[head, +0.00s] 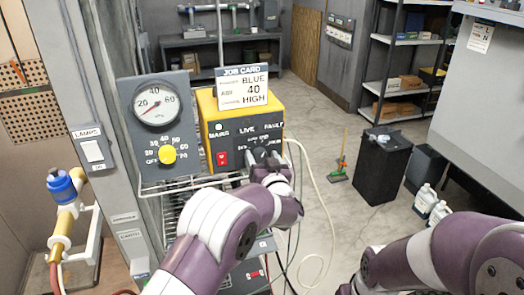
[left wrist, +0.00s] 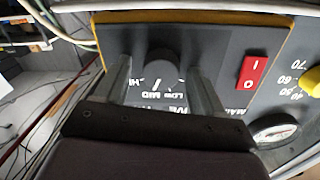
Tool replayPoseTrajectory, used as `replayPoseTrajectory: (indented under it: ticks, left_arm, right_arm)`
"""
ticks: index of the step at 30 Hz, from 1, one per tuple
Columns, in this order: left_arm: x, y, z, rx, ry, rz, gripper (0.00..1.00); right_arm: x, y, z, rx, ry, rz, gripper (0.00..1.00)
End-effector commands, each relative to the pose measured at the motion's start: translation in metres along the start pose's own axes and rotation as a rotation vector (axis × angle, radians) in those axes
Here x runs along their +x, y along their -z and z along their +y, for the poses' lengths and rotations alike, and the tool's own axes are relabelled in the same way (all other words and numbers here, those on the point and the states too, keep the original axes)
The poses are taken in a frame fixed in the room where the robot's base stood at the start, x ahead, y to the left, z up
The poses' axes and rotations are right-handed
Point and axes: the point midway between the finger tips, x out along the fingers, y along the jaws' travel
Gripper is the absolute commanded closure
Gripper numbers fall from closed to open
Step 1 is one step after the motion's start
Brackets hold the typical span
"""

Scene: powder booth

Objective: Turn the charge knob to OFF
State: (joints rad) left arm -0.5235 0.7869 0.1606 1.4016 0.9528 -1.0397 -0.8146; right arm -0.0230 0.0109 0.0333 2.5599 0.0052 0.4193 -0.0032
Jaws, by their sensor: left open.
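The yellow powder unit (head: 206,104) stands on a wire shelf, with a dark front panel. Its dark round knob (left wrist: 163,66) shows in the left wrist view, upside down, with LOW, MID and HI printed around it. A white line by the knob lies near MID; no OFF mark is readable, and the right finger covers part of the panel. My left gripper (left wrist: 160,76) is open, one finger on each side of the knob; I cannot tell whether they touch it. In the head view my left gripper (head: 265,158) hides the knob. My right gripper is out of view.
A red rocker switch (head: 222,158) is left of the gripper. A grey gauge box (head: 140,135) with a yellow knob (head: 167,154) stands beside the unit. A job card (head: 243,87) reads BLUE, 40, HIGH. A pale hose (head: 326,215) hangs right.

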Motion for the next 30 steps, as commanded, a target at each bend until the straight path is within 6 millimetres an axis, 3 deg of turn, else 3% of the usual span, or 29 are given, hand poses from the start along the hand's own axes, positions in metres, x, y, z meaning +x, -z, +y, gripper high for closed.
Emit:
replayPoseTrajectory:
  ticks: [9,15,23,30]
  left_arm:
    - [0.004,-0.001,0.000,0.001,-0.001,0.000,0.31]
    - [0.004,-0.001,0.001,0.001,-0.001,0.000,0.87]
    - [0.004,-0.003,0.001,-0.018,-0.001,0.001,0.87]
    - [0.004,-0.007,0.001,-0.131,0.001,0.009,0.87]
  right_arm:
    - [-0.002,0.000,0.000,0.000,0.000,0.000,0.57]
    - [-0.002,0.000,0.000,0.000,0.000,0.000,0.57]
    - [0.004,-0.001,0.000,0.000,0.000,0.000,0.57]
    - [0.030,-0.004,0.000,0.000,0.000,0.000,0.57]
